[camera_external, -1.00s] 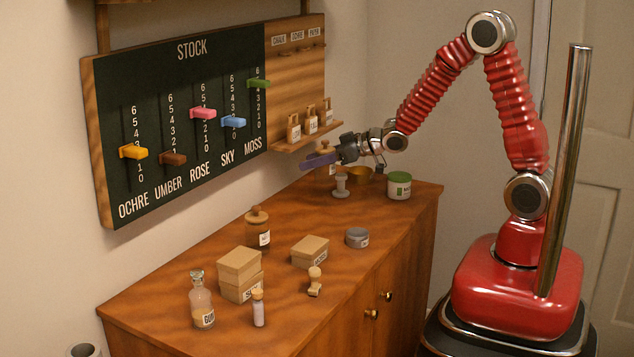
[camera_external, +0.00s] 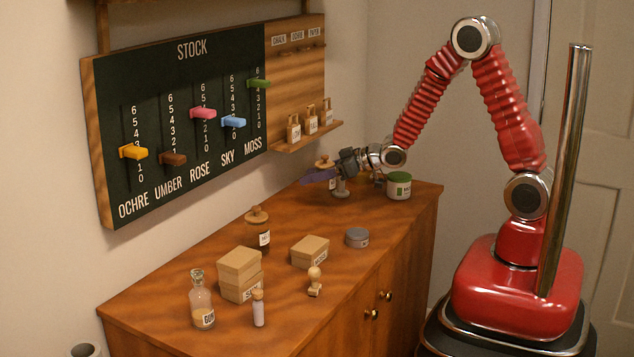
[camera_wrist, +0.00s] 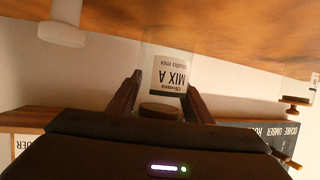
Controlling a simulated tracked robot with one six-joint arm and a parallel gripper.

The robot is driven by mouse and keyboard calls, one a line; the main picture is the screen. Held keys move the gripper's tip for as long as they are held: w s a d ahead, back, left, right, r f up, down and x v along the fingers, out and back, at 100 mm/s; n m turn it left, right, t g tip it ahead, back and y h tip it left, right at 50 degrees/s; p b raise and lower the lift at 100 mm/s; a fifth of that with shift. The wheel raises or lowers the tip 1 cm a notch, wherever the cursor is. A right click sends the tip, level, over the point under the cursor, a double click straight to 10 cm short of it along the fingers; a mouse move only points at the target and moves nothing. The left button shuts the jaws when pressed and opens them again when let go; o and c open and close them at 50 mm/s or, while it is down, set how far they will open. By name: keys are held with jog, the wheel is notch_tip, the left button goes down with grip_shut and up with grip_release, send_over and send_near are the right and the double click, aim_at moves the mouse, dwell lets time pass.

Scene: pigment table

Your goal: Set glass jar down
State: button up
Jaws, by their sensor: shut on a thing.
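The glass jar (camera_wrist: 172,45) is clear with a cork lid (camera_wrist: 160,110) and a "MIX A" label, shown upside down in the wrist view. My gripper (camera_wrist: 160,100) is shut on it around the lid end. In the external view my gripper (camera_external: 325,174) is low over the far end of the wooden table (camera_external: 290,215), and partly hides the jar (camera_external: 324,162). The jar's base is close to the tabletop; I cannot tell whether it touches.
A pale stand (camera_external: 341,188) is close beside the gripper. A green-lidded tub (camera_external: 398,186) stands to its right. A grey tin (camera_external: 357,238), boxes (camera_external: 310,251), a brown jar (camera_external: 257,229) and a bottle (camera_external: 201,302) are nearer. Small bottles (camera_external: 311,122) sit on the wall shelf.

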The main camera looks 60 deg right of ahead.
aim_at(317, 184)
jog(key=shift+f, duration=1.75)
jog(key=shift+f, duration=0.1)
jog(key=o, duration=1.2)
jog(key=shift+s+d+r, duration=0.15)
jog(key=shift+s+r, duration=0.2)
jog(key=shift+s, duration=0.1)
jog(key=v, duration=1.1)
